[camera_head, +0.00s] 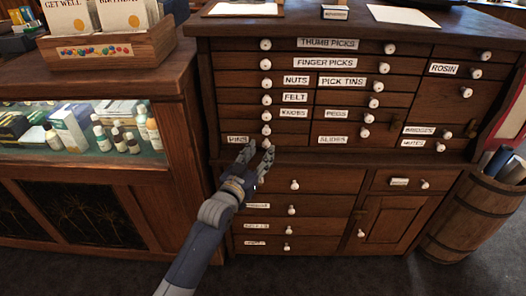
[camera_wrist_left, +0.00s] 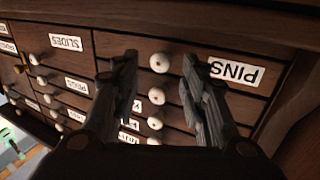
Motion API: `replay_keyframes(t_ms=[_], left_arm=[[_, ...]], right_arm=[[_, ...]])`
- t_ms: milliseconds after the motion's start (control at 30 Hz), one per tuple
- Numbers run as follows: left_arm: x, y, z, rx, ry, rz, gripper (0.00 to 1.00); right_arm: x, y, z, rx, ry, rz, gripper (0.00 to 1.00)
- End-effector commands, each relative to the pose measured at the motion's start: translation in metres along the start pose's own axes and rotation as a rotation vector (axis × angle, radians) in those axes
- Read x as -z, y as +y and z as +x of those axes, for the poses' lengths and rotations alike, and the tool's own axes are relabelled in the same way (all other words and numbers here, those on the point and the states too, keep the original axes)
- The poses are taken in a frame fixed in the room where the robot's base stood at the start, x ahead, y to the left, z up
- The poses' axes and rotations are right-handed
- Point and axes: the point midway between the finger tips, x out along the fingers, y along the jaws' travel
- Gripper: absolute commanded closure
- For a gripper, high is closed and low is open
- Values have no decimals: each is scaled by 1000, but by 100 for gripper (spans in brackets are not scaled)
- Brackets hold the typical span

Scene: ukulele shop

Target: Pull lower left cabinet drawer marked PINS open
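The PINS drawer (camera_head: 228,140) is the lowest in the left column of the cabinet's upper section, with its label left of a white round knob (camera_head: 267,130). It looks shut, its front level with its neighbours. My left gripper (camera_head: 256,148) is in front of this drawer, just below the knob. In the left wrist view, which is upside down, the PINS label (camera_wrist_left: 236,72) and the drawer's knob (camera_wrist_left: 160,62) show between and beside the two spread fingers of my left gripper (camera_wrist_left: 158,75). The gripper is open and holds nothing. My right gripper is not in view.
Knobs of other drawers stand close above, such as the KNOBS drawer (camera_head: 293,113). The SLIDES drawer (camera_head: 333,140) is to the right. A ledge and lower drawers (camera_head: 300,205) lie below. A glass display counter (camera_head: 90,130) stands left and a wooden barrel (camera_head: 470,215) right.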

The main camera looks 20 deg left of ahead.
Motion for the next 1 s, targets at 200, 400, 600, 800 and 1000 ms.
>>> replay_keyframes(t_ms=[200, 400, 600, 800, 1000], left_arm=[[-1, 0, 24, 0, 0, 0, 60], [0, 0, 28, 0, 0, 1, 60], [0, 0, 28, 0, -1, 1, 69], [0, 0, 28, 0, -1, 1, 100], [0, 0, 28, 0, -1, 0, 100]], right_arm=[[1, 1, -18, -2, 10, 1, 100], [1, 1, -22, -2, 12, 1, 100], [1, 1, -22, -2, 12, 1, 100], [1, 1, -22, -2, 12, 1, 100], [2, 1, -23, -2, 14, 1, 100]])
